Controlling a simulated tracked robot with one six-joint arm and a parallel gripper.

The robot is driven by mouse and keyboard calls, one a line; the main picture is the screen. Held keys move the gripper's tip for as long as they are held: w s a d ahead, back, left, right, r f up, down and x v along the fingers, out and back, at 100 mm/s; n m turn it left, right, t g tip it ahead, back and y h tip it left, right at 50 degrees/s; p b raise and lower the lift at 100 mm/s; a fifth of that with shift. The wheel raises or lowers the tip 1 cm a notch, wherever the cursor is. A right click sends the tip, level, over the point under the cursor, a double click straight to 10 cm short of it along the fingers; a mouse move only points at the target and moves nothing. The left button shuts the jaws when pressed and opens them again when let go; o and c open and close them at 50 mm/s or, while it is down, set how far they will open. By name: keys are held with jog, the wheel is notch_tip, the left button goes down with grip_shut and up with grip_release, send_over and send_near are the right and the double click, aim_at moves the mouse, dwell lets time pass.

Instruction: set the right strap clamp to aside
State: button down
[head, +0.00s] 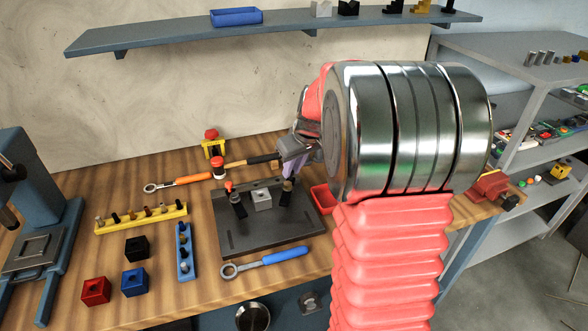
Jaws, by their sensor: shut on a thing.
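The dark fixture plate (285,232) lies on the wooden bench and carries a light grey block (261,200) near its middle. A black strap clamp with a red knob (238,205) stands to the left of the block. The right strap clamp (287,186) is a dark piece to the right of the block, at the plate's far right part. My gripper (288,174) reaches down from above and is shut on the right strap clamp's top. My large wrist and red arm cover the plate's right surroundings. The clamp's exact contact with the block is too small to tell.
A blue-handled wrench (268,262) lies in front of the plate. Behind it lie an orange-handled tool (185,180) and a hammer (245,163). Yellow (142,219) and blue (185,252) peg racks stand left. A red tray (323,198) sits right, partly hidden by my arm.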

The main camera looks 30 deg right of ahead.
jog(key=shift+w+a+n+y, duration=0.1)
jog(key=shift+w+n+y, duration=0.15)
jog(key=shift+n, duration=0.45)
jog(key=shift+w+a+n+y, duration=0.1)
jog(key=shift+n+y, duration=0.25)
jog(key=shift+n, duration=0.35)
jog(key=c, duration=1.7)
grip_release()
jog(key=shift+a, duration=0.1)
jog(key=shift+o, duration=0.2)
jog(key=v, duration=1.3)
jog(key=shift+r, duration=0.4)
jog(key=shift+s, duration=0.1)
